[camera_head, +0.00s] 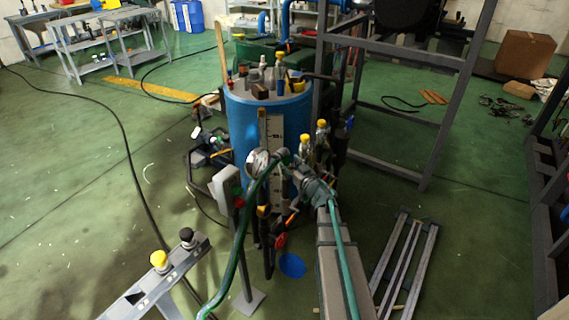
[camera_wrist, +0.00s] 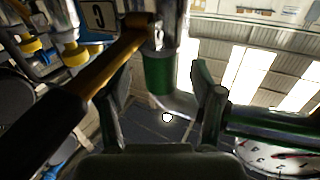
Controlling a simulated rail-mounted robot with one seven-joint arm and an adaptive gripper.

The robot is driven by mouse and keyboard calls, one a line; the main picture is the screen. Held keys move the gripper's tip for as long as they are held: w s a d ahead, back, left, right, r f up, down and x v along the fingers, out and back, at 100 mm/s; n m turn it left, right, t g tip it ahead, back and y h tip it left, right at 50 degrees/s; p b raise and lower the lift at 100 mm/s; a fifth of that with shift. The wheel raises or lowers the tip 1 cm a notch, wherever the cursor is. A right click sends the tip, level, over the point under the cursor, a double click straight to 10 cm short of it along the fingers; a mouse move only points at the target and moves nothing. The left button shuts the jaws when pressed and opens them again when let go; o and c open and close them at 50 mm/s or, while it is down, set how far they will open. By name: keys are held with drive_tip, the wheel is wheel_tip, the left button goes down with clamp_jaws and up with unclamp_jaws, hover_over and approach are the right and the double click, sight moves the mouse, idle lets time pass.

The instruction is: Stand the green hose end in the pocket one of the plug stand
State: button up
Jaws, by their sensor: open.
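The green hose (camera_head: 240,235) runs from the front of the blue drum down to the bottom edge in the head view. A green-collared fitting (camera_wrist: 158,72), apparently the hose end, stands between my fingers in the wrist view, below a metal pipe. My gripper (camera_head: 296,167) is at the drum's front. Its two fingers are apart on either side of the collar in the wrist view (camera_wrist: 163,88); I cannot tell if either touches it. The plug stand (camera_head: 150,287) is at lower left, with a yellow-topped plug (camera_head: 159,260) and a black-topped plug (camera_head: 187,237). Its pocket numbers are hard to read.
A valve handle (camera_wrist: 110,55) with a black grip lies close to my left finger. A "3" plate (camera_wrist: 98,16) is above it. A pressure gauge (camera_head: 258,162) stands beside the hose. The blue drum (camera_head: 245,125) carries bottles. A grey frame (camera_head: 425,130) stands at right.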

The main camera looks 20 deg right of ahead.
sight(288, 162)
drive_tip(key=shift+w+a, duration=0.2)
drive_tip(key=shift+w, duration=1.35)
clamp_jaws()
